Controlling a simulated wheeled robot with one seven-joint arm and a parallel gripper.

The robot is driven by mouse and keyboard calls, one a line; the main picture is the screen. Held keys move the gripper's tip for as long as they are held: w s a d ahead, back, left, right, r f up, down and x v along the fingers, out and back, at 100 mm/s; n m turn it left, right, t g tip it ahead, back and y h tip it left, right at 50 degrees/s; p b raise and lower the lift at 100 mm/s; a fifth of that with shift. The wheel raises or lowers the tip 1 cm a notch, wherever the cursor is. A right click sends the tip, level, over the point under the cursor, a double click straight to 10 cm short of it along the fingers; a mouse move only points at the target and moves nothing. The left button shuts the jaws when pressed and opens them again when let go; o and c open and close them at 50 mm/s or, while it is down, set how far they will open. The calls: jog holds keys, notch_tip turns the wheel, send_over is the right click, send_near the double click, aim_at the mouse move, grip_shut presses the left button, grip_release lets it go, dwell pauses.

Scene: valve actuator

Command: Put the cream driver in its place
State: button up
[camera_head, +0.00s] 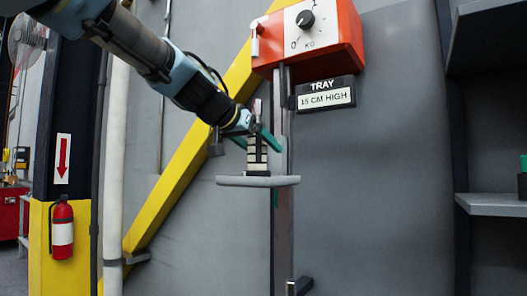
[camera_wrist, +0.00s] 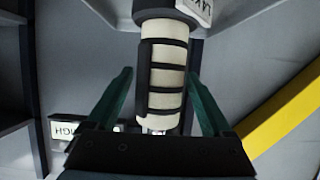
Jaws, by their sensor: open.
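The cream driver (camera_head: 257,160) has a cream body with dark bands and stands upright on a small grey tray (camera_head: 230,181) on the wall post. In the wrist view the driver (camera_wrist: 162,65) fills the middle, with a dark collar at its top. My gripper (camera_head: 254,139) is at the driver's upper part, with teal fingers on either side. In the wrist view my gripper (camera_wrist: 160,74) is open, with gaps between each finger and the driver.
An orange box with a dial (camera_head: 315,32) hangs above the tray, with a sign reading "TRAY 15 CM HIGH" (camera_head: 325,94) below it. A yellow diagonal beam (camera_head: 185,150) runs behind my arm. A grey shelf (camera_head: 490,204) is at the right. The wall between is bare.

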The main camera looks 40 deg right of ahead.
jog(key=b+v, duration=0.2)
jog(key=v, duration=0.8)
jog(key=shift+a, duration=0.25)
